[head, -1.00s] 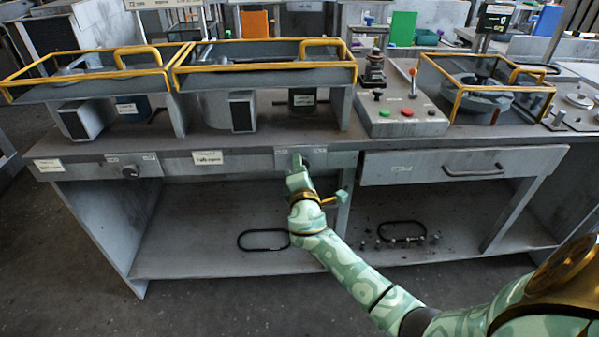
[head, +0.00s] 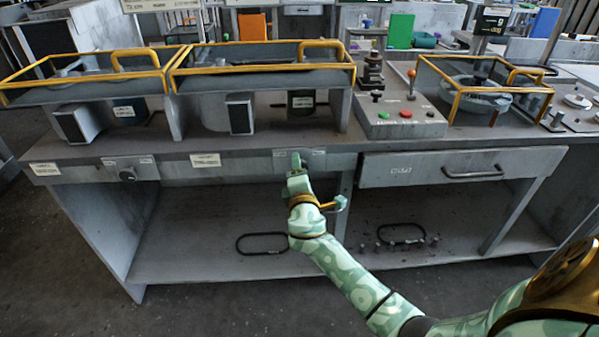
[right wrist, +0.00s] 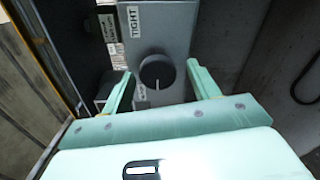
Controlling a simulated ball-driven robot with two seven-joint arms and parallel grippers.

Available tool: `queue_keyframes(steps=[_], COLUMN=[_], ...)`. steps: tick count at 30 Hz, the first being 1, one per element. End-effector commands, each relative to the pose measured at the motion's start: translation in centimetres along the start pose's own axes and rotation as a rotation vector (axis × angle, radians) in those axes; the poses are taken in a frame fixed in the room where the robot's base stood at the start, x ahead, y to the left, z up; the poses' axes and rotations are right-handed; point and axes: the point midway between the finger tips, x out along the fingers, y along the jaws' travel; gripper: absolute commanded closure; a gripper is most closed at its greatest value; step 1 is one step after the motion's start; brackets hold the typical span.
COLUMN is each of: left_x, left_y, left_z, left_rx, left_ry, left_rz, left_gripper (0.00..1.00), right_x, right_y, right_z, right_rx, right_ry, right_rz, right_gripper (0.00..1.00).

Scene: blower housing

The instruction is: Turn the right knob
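The right knob (right wrist: 157,72) is a round dark knob with a pale pointer line, on the grey front panel (right wrist: 170,22) in the right wrist view. A label reading TIGHT (right wrist: 133,21) sits beyond it. My right gripper (right wrist: 162,80) is open, with one finger on each side of the knob and visible gaps between. Whether the fingertips reach past the knob's face I cannot tell. In the head view my right gripper (head: 297,160) is at the panel below the bench top and hides the knob. My left gripper is not in view.
Another dark knob (head: 128,174) is on the panel at left. A drawer with a handle (head: 473,172) is at right. Yellow-railed housings (head: 262,72) and a control box with buttons (head: 400,118) stand on the bench. The lower shelf (head: 200,240) is mostly open.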

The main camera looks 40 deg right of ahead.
Motion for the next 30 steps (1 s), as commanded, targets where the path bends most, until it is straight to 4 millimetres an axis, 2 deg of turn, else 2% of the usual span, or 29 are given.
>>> queue_keyframes(steps=[5,8,11,21,24,30], left_x=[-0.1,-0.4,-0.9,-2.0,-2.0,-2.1], left_y=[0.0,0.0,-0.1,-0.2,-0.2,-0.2], left_z=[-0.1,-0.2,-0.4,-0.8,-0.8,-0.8], left_rx=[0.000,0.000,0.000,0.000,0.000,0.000], left_ry=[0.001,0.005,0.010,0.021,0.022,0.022], left_rz=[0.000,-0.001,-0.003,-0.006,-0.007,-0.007], left_gripper=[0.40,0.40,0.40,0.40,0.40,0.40], right_x=[-0.3,-1.5,-3.6,-12.7,-14.5,-16.2], right_y=[0.1,0.2,0.3,0.0,0.0,0.0], right_z=[0.0,0.0,0.1,0.0,0.0,0.0], right_rx=[0.000,0.002,0.002,0.001,0.000,0.000], right_ry=[0.000,0.000,0.000,0.001,0.000,0.000], right_rz=[0.002,0.000,0.001,-0.002,-0.002,0.000], right_gripper=[0.40,0.40,0.40,0.40,0.40,0.40])
